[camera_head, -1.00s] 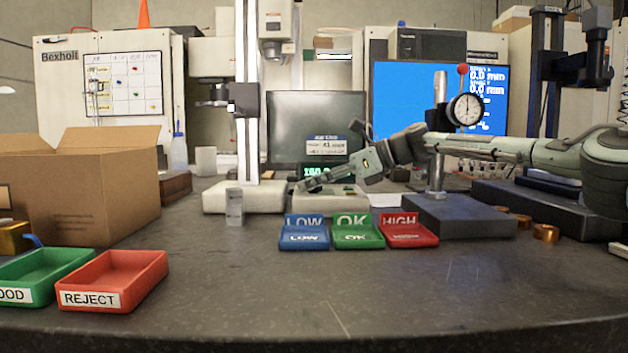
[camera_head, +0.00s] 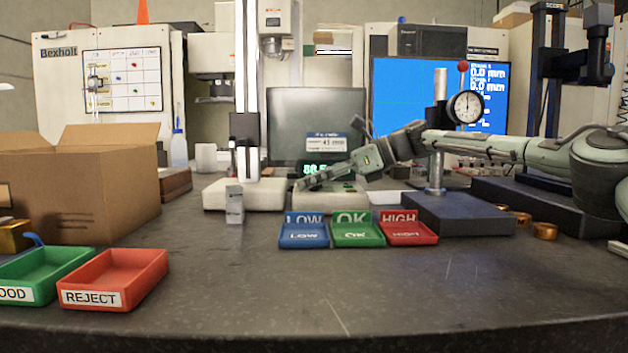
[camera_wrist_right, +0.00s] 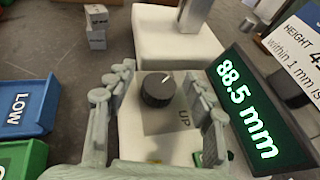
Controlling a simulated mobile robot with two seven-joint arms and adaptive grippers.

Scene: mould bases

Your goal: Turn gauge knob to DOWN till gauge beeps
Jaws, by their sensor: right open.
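The gauge knob (camera_wrist_right: 158,90) is dark and round with a white pointer mark, on a pale box (camera_wrist_right: 135,130) printed UP. No DOWN label is readable. My right gripper (camera_wrist_right: 160,107) is open, its fingers on either side of the knob; I see no clear contact. In the head view the right gripper (camera_head: 308,182) is over the pale box (camera_head: 340,196), hiding the knob. The gauge display (camera_wrist_right: 248,108) reads 88.5 mm. The gauge's dark carriage (camera_head: 244,126) is on a tall column above a white base (camera_head: 265,195). My left gripper is not in view.
A small grey block (camera_head: 234,208) stands before the gauge base. Blue LOW (camera_head: 304,238), green OK (camera_head: 357,238) and red HIGH (camera_head: 410,236) trays lie in front. A red REJECT tray (camera_head: 150,270) is at front left. A dial gauge stand (camera_head: 437,165) is behind my right arm.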

